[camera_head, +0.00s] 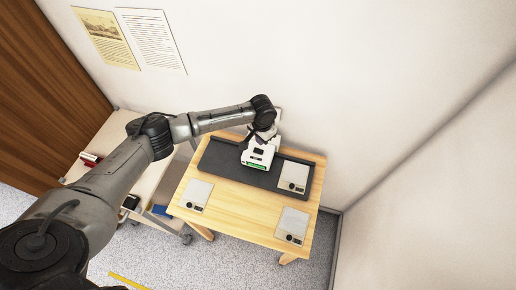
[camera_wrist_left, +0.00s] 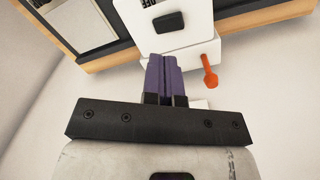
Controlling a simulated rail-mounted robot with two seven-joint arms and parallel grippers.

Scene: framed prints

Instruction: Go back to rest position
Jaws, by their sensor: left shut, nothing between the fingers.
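My left arm reaches in from the left in the head view, over a wooden table. My left gripper (camera_head: 262,133) is just behind a white device (camera_head: 258,156) with a green strip, which stands on a dark mat (camera_head: 222,161). In the wrist view the purple fingers of my left gripper (camera_wrist_left: 165,66) are shut together with nothing between them. They point at the white device (camera_wrist_left: 172,22), which has a black square and an orange lever (camera_wrist_left: 209,70) on its side. Whether the fingertips touch the device, I cannot tell. My right gripper is not in view.
The wooden table (camera_head: 245,209) carries light cards at the left (camera_head: 196,195), at the front right (camera_head: 292,226) and on the mat (camera_head: 294,177). A wheeled cart (camera_head: 113,133) stands at its left. Two sheets (camera_head: 106,39) (camera_head: 150,41) hang on the wall close behind.

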